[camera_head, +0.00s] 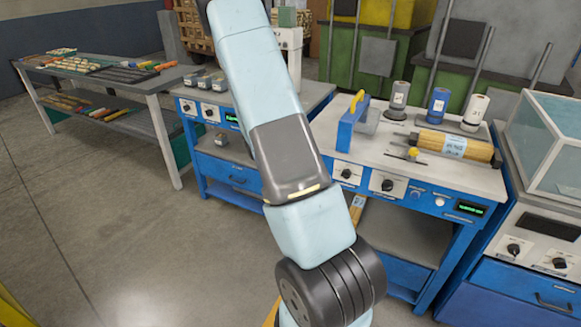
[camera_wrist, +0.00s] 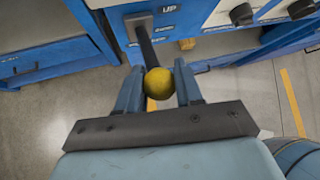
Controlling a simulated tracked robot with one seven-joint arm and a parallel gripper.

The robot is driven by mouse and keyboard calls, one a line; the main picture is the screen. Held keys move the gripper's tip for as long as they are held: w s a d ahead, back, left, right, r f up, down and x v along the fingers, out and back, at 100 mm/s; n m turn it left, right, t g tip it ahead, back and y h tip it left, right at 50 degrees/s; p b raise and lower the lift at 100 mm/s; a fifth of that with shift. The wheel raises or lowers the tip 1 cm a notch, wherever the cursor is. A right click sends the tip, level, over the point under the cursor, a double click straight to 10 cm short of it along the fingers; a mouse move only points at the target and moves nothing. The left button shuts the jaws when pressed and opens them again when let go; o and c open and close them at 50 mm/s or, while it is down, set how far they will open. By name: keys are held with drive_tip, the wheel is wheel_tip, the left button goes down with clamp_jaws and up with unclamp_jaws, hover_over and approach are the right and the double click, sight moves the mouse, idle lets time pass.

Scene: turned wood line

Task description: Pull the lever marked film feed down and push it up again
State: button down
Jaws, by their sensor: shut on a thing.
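In the wrist view a dark lever (camera_wrist: 145,45) comes out of a small pale plate on a blue and white machine front. It ends in a round yellow knob (camera_wrist: 158,84). The word "UP" is printed beside the lever's base; a smaller label under it is too small to read. My gripper (camera_wrist: 158,72) has one blue-grey finger on each side of the knob and is shut on it. In the head view the lever and my gripper are out of sight, with my arm filling the middle of the picture.
A blue workbench (camera_head: 440,180) with dials, rolls and a wooden roller (camera_head: 455,145) stands right of my arm. A second blue bench (camera_head: 225,155) stands left of it. A grey table (camera_head: 120,75) is farther left. The floor (camera_head: 90,230) at lower left is clear.

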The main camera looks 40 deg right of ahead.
drive_tip(key=shift+s+d+r, duration=0.1)
drive_tip(key=shift+s+d, duration=0.05)
drive_tip(key=shift+d, duration=0.05)
drive_tip(key=c, duration=0.8)
unclamp_jaws()
drive_tip(key=shift+a, duration=0.1)
drive_tip(key=shift+o, duration=0.2)
drive_tip(key=shift+a, duration=0.1)
drive_tip(key=shift+a+r, duration=0.2)
drive_tip(key=v, duration=1.3)
